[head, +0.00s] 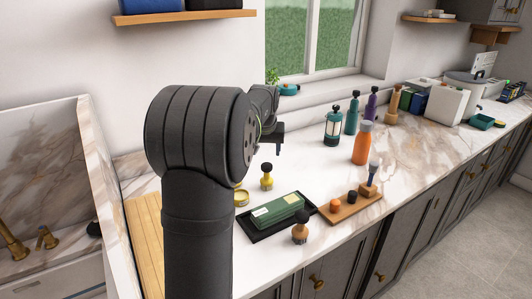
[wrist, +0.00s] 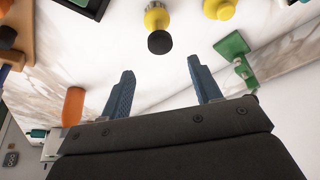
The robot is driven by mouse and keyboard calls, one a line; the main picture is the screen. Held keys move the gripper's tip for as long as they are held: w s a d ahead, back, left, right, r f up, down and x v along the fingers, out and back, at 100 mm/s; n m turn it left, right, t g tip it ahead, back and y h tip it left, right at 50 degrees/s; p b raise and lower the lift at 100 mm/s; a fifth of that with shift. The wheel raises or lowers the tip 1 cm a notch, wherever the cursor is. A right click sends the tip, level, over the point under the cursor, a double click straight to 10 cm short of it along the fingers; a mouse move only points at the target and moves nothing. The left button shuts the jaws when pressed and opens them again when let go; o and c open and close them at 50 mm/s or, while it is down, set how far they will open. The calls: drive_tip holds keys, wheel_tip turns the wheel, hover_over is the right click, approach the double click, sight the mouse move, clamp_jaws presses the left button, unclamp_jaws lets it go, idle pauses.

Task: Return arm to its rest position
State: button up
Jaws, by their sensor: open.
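My gripper (head: 277,140) is raised above the marble counter (head: 420,147), beyond the thick dark arm links that fill the left middle of the head view. In the wrist view my gripper (wrist: 161,65) shows two blue fingers spread well apart with nothing between them. A yellow and black brush (wrist: 158,30) stands on the counter beyond the fingers; it also shows in the head view (head: 267,177), below my gripper. My arm hides part of the counter and wall behind it.
A black tray (head: 248,232) holds a green box (head: 278,211). A wooden board (head: 345,211) with small items lies to its right. An orange bottle (head: 362,143) and a teal bottle (head: 333,127) stand farther right. A wooden shelf (head: 185,16) hangs on the wall above my arm.

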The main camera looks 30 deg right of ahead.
sight(267, 163)
drive_tip(key=shift+f, duration=0.1)
drive_tip(key=x, duration=1.2)
drive_tip(key=shift+f, duration=0.15)
wheel_tip(267, 163, up, 3)
drive_tip(key=shift+s+f, duration=0.1)
drive_tip(key=shift+r, duration=0.6)
drive_tip(key=o, duration=0.9)
drive_tip(key=shift+a, duration=0.1)
drive_tip(key=s+a+r+n+t+h, duration=0.1)
drive_tip(key=s+a+n+t+h, duration=0.45)
drive_tip(key=s+a+n, duration=1.55)
drive_tip(key=shift+w+d+f+m+t+y, duration=0.35)
drive_tip(key=shift+w+f, duration=0.3)
drive_tip(key=shift+w, duration=0.45)
drive_tip(key=shift+w+d+f+m+t+y, duration=0.25)
drive_tip(key=shift+w+f, duration=0.45)
drive_tip(key=shift+w, duration=0.4)
drive_tip(key=shift+w+d+f+m+t+y, duration=0.35)
drive_tip(key=shift+w+f, duration=0.3)
drive_tip(key=shift+w, duration=0.4)
